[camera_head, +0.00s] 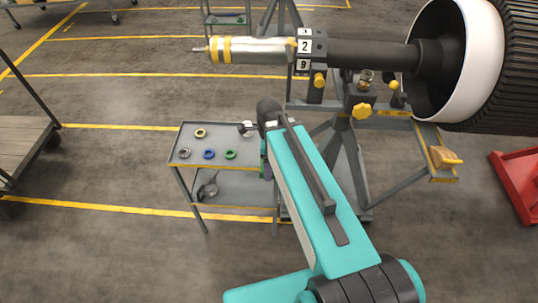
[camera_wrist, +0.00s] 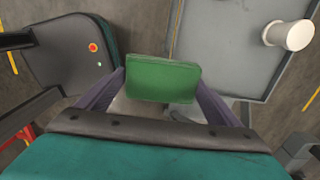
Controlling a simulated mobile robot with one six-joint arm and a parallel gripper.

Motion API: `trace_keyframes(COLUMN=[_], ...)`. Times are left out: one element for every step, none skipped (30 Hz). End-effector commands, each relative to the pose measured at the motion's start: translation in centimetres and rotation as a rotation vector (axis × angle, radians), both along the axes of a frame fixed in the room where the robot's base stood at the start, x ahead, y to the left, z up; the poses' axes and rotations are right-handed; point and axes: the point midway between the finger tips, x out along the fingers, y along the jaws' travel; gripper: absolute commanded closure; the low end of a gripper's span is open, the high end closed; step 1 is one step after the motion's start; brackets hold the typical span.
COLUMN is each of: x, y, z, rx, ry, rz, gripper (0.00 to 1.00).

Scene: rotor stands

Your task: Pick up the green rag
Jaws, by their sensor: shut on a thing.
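The green rag (camera_wrist: 163,81) is a folded, flat block in the middle of the wrist view. My gripper (camera_wrist: 161,76) has one purple finger on each side of it and is shut on it. In the wrist view the rag appears over the edge of the grey cart top. In the head view a green sliver of the rag (camera_head: 263,150) shows beside my teal arm, at the cart's right end. My arm hides most of the gripper there. I cannot tell how high the rag is above the surface.
The grey cart (camera_head: 180,161) carries several coloured rings on its left part. A white cylindrical thing (camera_wrist: 290,35) stands on it; it also shows in the head view (camera_head: 246,128). The rotor stand (camera_head: 350,150) is close behind my arm.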

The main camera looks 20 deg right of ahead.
Motion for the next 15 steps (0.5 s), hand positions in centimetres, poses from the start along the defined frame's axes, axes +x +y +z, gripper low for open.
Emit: trace_keyframes(x=[-0.2, -0.3, -0.4, -0.5, -0.6, -0.6, -0.7, -0.8, -0.9, -1.0, -1.1, -1.2, -1.2, -1.3, -1.4], y=[0.0, 0.0, 0.0, 0.0, 0.0, 0.0, 0.0, 0.0, 0.0, 0.0, 0.0, 0.0, 0.0, 0.0, 0.0], z=[0.5, 0.6, 0.6, 0.5, 0.6, 0.6, 0.6, 0.6, 0.6, 0.6, 0.6, 0.6, 0.6, 0.6, 0.5], rx=[0.0, 0.0, 0.0, 0.0, 0.0, 0.0, 0.0, 0.0, -0.001, 0.0, 0.0, 0.0, 0.0, 0.0, 0.0], ry=[0.002, 0.002, 0.001, 0.002, 0.002, 0.002, 0.002, 0.001, 0.001, 0.002, 0.002, 0.001, 0.001, 0.001, 0.001], rz=[0.0, 0.0, 0.0, 0.0, 0.0, 0.0, 0.0, 0.0, 0.0, 0.0, 0.0, 0.0, 0.0, 0.0, 0.0], gripper=[0.35, 0.35, 0.35, 0.35, 0.35, 0.35, 0.35, 0.35, 0.35, 0.35, 0.35, 0.35, 0.35, 0.35, 0.35])
